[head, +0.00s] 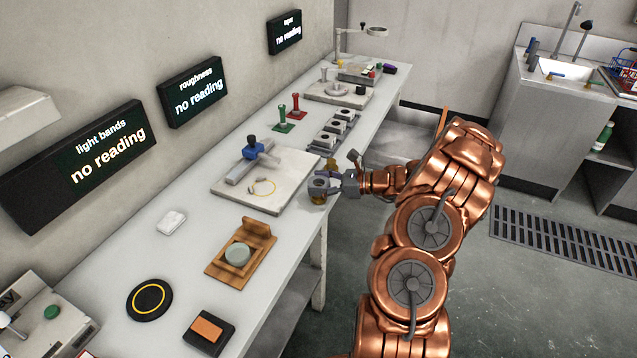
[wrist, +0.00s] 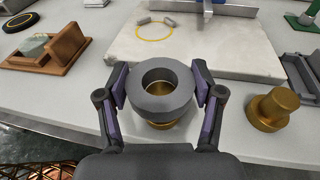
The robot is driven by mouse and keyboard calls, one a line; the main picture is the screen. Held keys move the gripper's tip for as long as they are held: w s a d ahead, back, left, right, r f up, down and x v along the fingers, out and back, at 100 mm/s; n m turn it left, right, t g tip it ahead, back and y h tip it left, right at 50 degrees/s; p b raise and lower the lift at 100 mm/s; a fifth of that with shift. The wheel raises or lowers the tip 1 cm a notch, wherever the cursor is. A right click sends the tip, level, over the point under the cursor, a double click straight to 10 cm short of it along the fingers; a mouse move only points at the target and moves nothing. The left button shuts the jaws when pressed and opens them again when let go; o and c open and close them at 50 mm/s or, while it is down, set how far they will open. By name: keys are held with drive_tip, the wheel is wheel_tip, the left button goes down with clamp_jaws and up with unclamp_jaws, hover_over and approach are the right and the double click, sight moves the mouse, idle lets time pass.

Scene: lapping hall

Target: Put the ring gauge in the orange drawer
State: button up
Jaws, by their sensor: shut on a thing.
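A thick grey ring, which looks like the ring gauge (wrist: 160,104), sits between the two fingers of my gripper (wrist: 160,92) in the wrist view. The fingers are shut on its left and right sides. A brass piece (wrist: 162,124) shows below the ring and through its hole; I cannot tell whether the two touch. In the head view the ring (head: 317,183) is in my gripper (head: 326,186) at the bench's front edge, beside the granite plate. No orange drawer can be made out in either view.
A brass plug (wrist: 269,110) stands right of my gripper. The granite plate (head: 234,192) lies behind. A wooden stand (head: 254,232), a black disc (head: 149,299) and a black block with an orange top (head: 207,329) stand on the bench's near part.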

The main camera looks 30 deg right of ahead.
drive_tip(key=o, duration=1.3)
drive_tip(key=shift+f, duration=0.1)
